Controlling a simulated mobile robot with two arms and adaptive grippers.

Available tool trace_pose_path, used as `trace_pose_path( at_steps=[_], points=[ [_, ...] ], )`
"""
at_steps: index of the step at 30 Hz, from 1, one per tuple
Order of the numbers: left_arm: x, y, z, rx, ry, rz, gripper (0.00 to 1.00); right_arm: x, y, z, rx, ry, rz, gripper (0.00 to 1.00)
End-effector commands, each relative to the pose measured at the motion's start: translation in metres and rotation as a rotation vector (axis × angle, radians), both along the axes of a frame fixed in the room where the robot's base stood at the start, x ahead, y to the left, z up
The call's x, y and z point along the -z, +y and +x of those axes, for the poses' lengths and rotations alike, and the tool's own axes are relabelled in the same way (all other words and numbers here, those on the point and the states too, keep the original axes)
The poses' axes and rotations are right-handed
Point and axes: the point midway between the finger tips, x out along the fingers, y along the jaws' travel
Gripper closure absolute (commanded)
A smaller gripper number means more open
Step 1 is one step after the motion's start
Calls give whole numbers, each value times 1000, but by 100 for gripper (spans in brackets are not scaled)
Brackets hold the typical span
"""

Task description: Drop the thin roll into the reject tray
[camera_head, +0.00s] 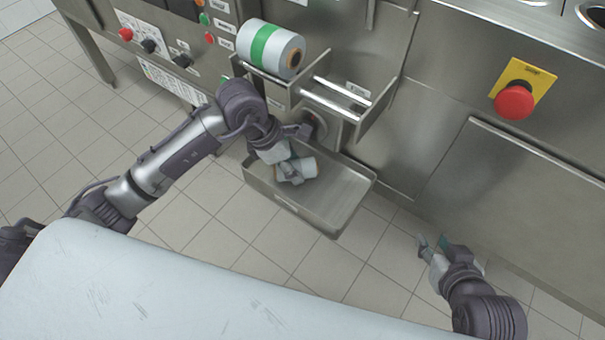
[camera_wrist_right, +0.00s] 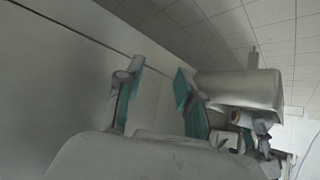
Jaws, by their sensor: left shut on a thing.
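The thin roll (camera_head: 304,167), white with an orange-brown core end, is in my left gripper (camera_head: 290,174), at the reject tray. The gripper is shut on it and hides part of it. The reject tray (camera_head: 345,205) is a shallow steel tray on the machine front, its right part bare. I cannot tell whether the roll touches the tray floor. My right gripper (camera_head: 434,247) is open and empty, low and to the right of the tray. In the right wrist view its fingers (camera_wrist_right: 157,98) stand apart, with the tray (camera_wrist_right: 240,88) beyond them.
A thick roll (camera_head: 270,48) with a green band rests on the steel holder above the tray. Two bare rods (camera_head: 340,97) stick out beside it. A red emergency button (camera_head: 514,100) is on the right panel. A pale surface (camera_head: 170,290) fills the front left.

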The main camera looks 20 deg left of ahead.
Motion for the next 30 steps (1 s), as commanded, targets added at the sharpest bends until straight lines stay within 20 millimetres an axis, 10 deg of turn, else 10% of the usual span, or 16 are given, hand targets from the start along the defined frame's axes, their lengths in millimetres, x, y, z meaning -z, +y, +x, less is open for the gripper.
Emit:
trace_pose_path(
  at_steps=[9, 10, 15, 30],
  points=[
    [0, 0, 0, 0, 0, -1, 91, -1, 1, 1, -1, -9, 2, 63],
    [0, 0, 0, 0, 0, -1, 48, -1, 1, 1, -1, -9, 2, 63],
    [0, 0, 0, 0, 0, -1, 24, -1, 0, 1, 0, -9, 2, 63],
    [-20, 8, -2, 0, -4, 1, 24, -1, 1, 1, -1, -8, 2, 63]
  ],
)
